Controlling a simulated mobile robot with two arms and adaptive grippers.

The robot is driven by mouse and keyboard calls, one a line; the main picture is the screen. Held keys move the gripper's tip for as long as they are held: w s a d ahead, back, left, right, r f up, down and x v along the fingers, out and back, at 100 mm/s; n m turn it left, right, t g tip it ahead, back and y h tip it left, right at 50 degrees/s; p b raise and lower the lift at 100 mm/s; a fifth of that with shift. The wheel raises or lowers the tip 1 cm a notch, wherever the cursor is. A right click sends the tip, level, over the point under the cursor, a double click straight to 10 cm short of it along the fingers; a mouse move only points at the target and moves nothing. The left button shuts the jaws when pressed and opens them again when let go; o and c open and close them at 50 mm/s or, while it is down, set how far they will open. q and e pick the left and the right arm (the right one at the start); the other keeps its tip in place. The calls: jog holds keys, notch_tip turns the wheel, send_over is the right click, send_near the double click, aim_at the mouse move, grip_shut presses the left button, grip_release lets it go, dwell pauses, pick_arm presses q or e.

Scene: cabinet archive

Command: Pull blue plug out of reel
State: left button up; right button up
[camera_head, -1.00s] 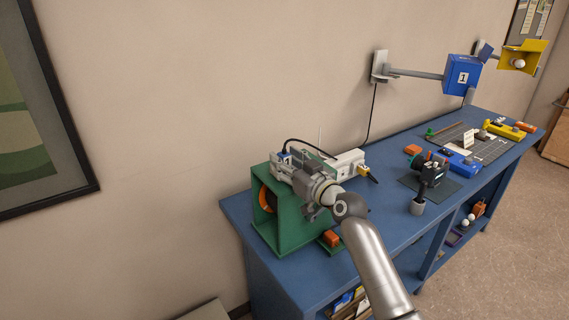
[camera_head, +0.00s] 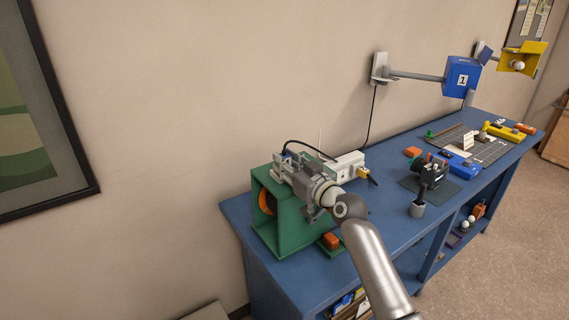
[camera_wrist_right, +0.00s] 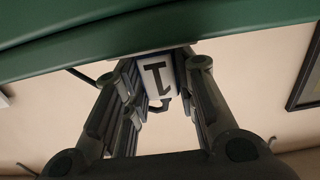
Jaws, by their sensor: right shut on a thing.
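The reel is a green frame (camera_head: 283,237) with an orange drum (camera_head: 266,201) inside, at the left end of the blue bench. My right gripper (camera_head: 284,164) reaches over the top of the reel. A bit of the plug's blue (camera_head: 286,155) shows at the fingertips in the head view. A dark cable runs from there. I cannot tell how deep the plug sits in the reel. My left gripper is not in view.
A white power strip (camera_head: 349,164) lies behind the gripper on the blue bench (camera_head: 389,215). A small orange block (camera_head: 331,240) is beside the reel. A black device (camera_head: 431,174) stands to the right. A wall arm carries a blue box (camera_head: 461,77).

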jog(key=shift+r, duration=0.1)
jog(key=shift+r+p, duration=3.15)
jog(key=shift+r, duration=1.05)
